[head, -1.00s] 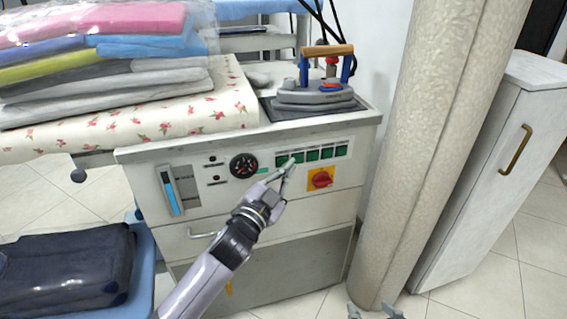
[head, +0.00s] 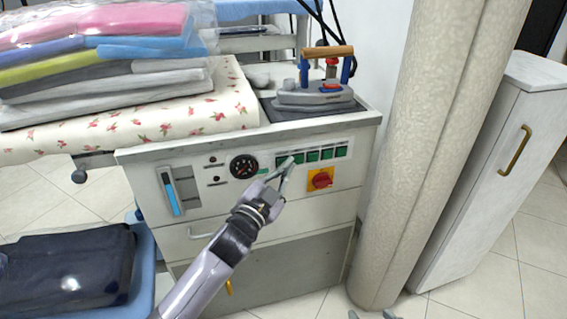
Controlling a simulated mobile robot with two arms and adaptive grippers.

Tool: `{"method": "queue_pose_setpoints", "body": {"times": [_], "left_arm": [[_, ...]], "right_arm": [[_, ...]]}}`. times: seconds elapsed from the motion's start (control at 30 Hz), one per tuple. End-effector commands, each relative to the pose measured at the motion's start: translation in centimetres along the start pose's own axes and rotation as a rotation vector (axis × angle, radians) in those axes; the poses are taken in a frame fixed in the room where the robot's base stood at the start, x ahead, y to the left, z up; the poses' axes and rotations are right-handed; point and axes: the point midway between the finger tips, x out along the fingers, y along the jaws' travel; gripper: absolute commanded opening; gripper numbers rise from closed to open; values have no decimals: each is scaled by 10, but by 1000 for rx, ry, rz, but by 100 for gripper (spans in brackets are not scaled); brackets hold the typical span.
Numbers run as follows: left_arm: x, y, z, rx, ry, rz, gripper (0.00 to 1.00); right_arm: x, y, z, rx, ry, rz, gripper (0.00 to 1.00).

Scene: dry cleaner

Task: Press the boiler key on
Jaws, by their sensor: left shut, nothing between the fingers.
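The boiler cabinet (head: 207,239) has a front panel with a row of several green keys (head: 313,156) at its upper right. Which key is the boiler key cannot be read. My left gripper (head: 289,163) is shut and empty, its fingertips at the left end of the row, over or just in front of the leftmost key, partly hiding it. Whether it touches cannot be told. A red rotary switch on a yellow plate (head: 320,180) is just right of and below the fingertips. My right gripper (head: 372,315) shows only as tips at the bottom edge.
A round gauge (head: 243,167) and a blue level strip (head: 171,191) are left on the panel. An iron (head: 314,96) stands on top. Bagged folded clothes (head: 100,75) lie on a flowered board (head: 225,105). A column (head: 435,150) stands close at the right.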

Motion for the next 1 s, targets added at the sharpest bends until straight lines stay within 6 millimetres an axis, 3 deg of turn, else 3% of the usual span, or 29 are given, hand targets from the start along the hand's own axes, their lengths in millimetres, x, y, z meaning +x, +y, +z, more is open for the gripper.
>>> {"method": "queue_pose_setpoints", "body": {"times": [0.77, 1.0], "left_arm": [[1, -1, 1, 0, -1, 0, 0], [-2, 1, -2, 0, 0, 0, 0]], "right_arm": [[-2, 1, 7, 1, -28, 3, 53], [-6, 3, 18, 1, -91, 6, 53]]}}
